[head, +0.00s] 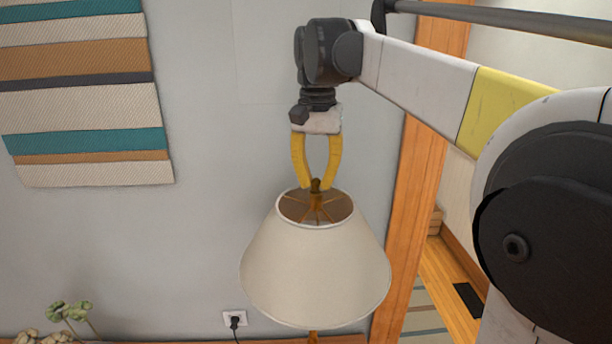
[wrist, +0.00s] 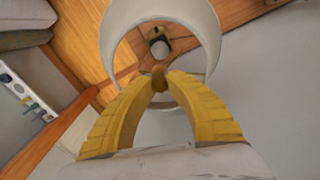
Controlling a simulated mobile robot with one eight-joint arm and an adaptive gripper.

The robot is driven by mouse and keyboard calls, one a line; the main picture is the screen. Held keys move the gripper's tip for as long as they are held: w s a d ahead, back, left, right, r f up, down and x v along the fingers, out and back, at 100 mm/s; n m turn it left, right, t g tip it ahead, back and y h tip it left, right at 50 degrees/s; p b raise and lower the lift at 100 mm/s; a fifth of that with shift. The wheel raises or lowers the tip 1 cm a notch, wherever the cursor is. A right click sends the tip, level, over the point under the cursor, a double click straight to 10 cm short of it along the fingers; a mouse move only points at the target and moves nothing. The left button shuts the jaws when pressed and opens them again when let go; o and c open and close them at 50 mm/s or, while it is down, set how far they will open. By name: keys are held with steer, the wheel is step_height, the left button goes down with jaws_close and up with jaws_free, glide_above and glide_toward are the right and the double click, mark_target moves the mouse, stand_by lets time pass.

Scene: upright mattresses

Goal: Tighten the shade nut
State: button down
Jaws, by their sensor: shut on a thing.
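A cream lampshade (head: 315,270) sits upright on a lamp, with a thin brass stem showing below it. Brass spokes meet at the centre of its open top, where the small dark brass shade nut (head: 316,185) stands up. My gripper (head: 316,187) comes straight down from above, its two yellow fingers shut on the nut. In the wrist view the fingertips meet at the round brass nut (wrist: 159,76), with the shade's pale ring (wrist: 112,40) around and beyond it. The nut's threads and the fingers' far sides are hidden.
A striped wall hanging (head: 85,95) is at upper left. A wall socket (head: 235,319) with a plugged cord is low behind the lamp. A plant (head: 70,312) stands at lower left. An orange wooden door frame (head: 408,200) rises close to the shade's right.

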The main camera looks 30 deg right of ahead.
steer(key=shift+m, duration=1.5)
steer(key=shift+m+p, duration=0.45)
steer(key=shift+m, duration=0.65)
steer(key=c, duration=0.8)
jaws_free()
steer(key=shift+r+p, duration=2.6)
steer(key=shift+r, duration=0.95)
